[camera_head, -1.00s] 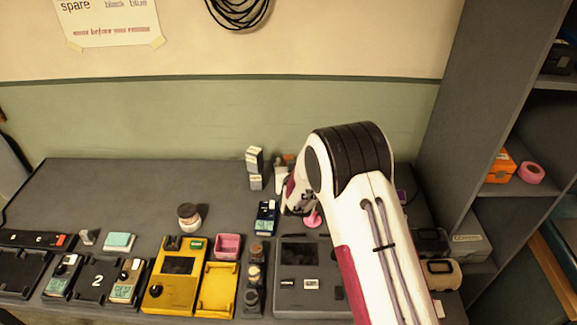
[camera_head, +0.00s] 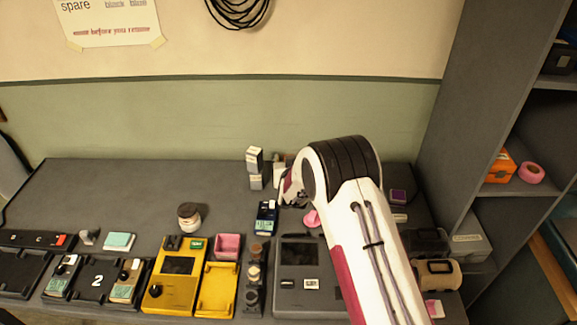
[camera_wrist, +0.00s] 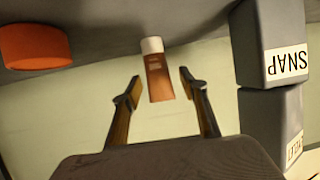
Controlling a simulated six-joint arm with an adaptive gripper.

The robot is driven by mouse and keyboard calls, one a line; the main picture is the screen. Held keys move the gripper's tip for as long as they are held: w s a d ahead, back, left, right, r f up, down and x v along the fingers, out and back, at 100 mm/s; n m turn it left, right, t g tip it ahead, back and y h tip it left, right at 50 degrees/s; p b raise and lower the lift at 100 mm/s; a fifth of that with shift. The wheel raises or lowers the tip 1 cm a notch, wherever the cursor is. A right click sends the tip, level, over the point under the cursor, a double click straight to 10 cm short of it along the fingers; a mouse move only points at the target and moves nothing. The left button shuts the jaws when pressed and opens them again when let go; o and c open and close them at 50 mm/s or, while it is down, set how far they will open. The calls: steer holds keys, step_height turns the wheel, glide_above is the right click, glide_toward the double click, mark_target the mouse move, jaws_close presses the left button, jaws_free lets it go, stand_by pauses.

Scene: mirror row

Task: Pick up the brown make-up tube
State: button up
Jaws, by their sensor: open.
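The brown make-up tube (camera_wrist: 159,80) has a white cap and shows in the middle of the wrist view, which looks upside down. It stands on its cap on the grey table. My gripper (camera_wrist: 160,83) is open, with one finger on each side of the tube and gaps on both sides. No contact shows. In the head view my gripper (camera_head: 291,193) is at the back of the table, partly hidden by my arm. The tube there is small and partly covered, just right of the stacked boxes.
Two stacked grey boxes (camera_wrist: 271,85) stand close beside the tube. An orange round thing (camera_wrist: 35,46) is on its other side. A dark blue device (camera_head: 265,216) and a pink item (camera_head: 312,217) lie nearer. The back left of the table is clear.

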steer(key=c, duration=1.1)
steer(key=shift+r, duration=0.1)
steer(key=shift+r, duration=4.9)
